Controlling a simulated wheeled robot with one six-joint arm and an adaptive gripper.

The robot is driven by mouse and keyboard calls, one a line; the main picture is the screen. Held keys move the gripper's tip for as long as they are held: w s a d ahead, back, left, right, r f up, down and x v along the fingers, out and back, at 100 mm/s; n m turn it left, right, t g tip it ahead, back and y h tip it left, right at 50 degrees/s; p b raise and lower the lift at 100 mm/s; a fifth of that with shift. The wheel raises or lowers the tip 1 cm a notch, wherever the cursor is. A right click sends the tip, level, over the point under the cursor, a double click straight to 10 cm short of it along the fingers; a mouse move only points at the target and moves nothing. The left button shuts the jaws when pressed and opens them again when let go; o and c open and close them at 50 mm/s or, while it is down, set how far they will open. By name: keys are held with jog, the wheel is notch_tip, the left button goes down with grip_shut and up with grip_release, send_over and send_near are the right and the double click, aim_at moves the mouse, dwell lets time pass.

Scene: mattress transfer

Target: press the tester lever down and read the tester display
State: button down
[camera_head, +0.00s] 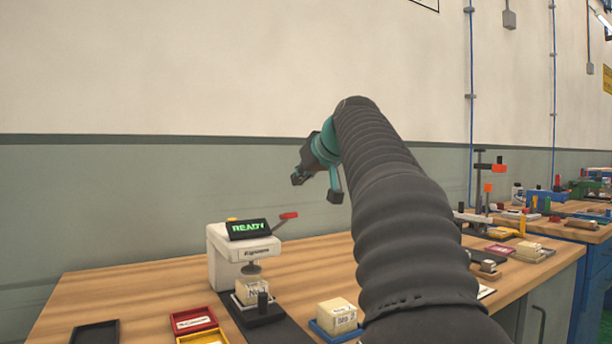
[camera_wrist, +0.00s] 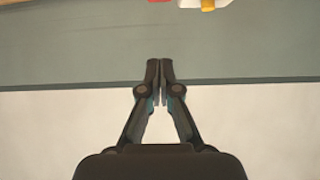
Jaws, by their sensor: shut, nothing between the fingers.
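The white tester (camera_head: 222,262) stands on the wooden bench in the head view. Its dark display (camera_head: 248,229) reads READY in green letters. The tester lever (camera_head: 289,216) has a red handle and slants up to the right. A cream block (camera_head: 253,290) sits under the tester's round press foot (camera_head: 251,269). My gripper (camera_wrist: 159,70) is shut and empty in the wrist view. In the head view it hangs in the air above and to the right of the lever, apart from it. A red piece and a yellow piece are cut off at the wrist view's top edge.
A black tray (camera_head: 95,335), a red tray (camera_head: 193,320) and a yellow tray (camera_head: 203,339) lie left of the tester. A second cream block (camera_head: 337,311) sits on a blue tray (camera_head: 322,331) to the right. My arm hides part of the bench. More equipment stands at the far right.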

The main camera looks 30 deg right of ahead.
jog(key=x, duration=0.5)
jog(key=shift+w, duration=0.1)
jog(key=f, duration=0.1)
jog(key=f+b, duration=0.1)
jog(key=f, duration=0.1)
jog(key=shift+s+f, duration=0.25)
jog(key=shift+f, duration=0.1)
jog(key=shift+s+f, duration=0.1)
jog(key=shift+f, duration=0.15)
